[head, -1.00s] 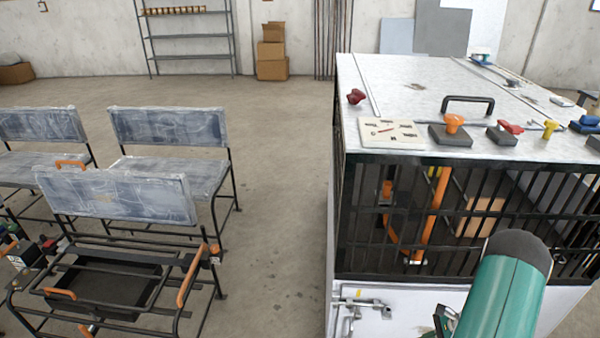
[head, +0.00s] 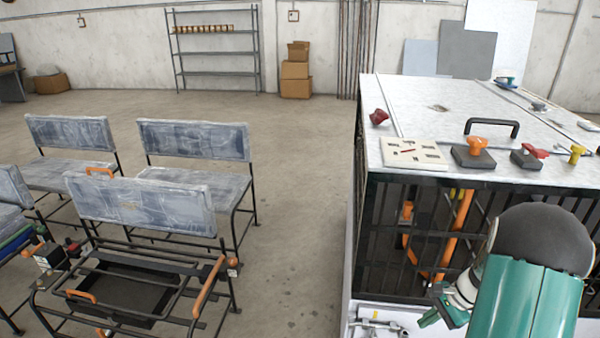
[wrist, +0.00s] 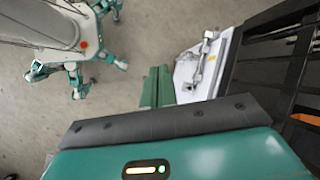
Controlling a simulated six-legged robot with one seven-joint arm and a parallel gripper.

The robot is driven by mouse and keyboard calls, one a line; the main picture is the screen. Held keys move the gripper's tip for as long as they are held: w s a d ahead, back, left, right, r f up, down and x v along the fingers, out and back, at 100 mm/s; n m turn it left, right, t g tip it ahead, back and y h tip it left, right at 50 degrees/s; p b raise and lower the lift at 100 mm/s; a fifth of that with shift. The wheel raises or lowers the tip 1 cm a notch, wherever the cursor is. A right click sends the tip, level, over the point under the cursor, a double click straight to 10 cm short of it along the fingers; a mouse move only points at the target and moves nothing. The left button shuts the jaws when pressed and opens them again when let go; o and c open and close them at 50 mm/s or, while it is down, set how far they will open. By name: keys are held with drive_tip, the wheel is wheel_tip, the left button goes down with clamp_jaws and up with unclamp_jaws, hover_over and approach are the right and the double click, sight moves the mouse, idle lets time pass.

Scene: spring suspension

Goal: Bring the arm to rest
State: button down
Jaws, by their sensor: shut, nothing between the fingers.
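My arm, teal with a dark rounded joint, rises at the lower right of the head view. A white and teal part of its far end shows beside it, low in that view. In the wrist view my gripper (wrist: 158,74) has its two teal fingers together, with nothing seen between them. It points down past the white latch panel of the cage bench, over the concrete floor. My own legs and body show at the upper left of the wrist view.
The cage bench (head: 455,92) with black bars stands close on the right, with knobs and a black handle on top. Its metal latch (wrist: 203,62) is near my gripper. Benches (head: 140,205) and a black frame (head: 125,290) stand left. Floor between is clear.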

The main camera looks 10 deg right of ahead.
drive_tip(key=a+r+n+h, duration=0.2)
drive_tip(key=a+r+n, duration=0.3)
drive_tip(key=a+r, duration=0.6)
drive_tip(key=s+a+r+n+t+h, duration=0.3)
drive_tip(key=s+a+r+n+t, duration=0.1)
drive_tip(key=s+a+r+n, duration=0.6)
drive_tip(key=s+a+r, duration=0.3)
drive_tip(key=s+r, duration=0.2)
drive_tip(key=r, duration=0.2)
drive_tip(key=shift+s+r+n+h, duration=0.3)
drive_tip(key=shift+s+n+h, duration=0.1)
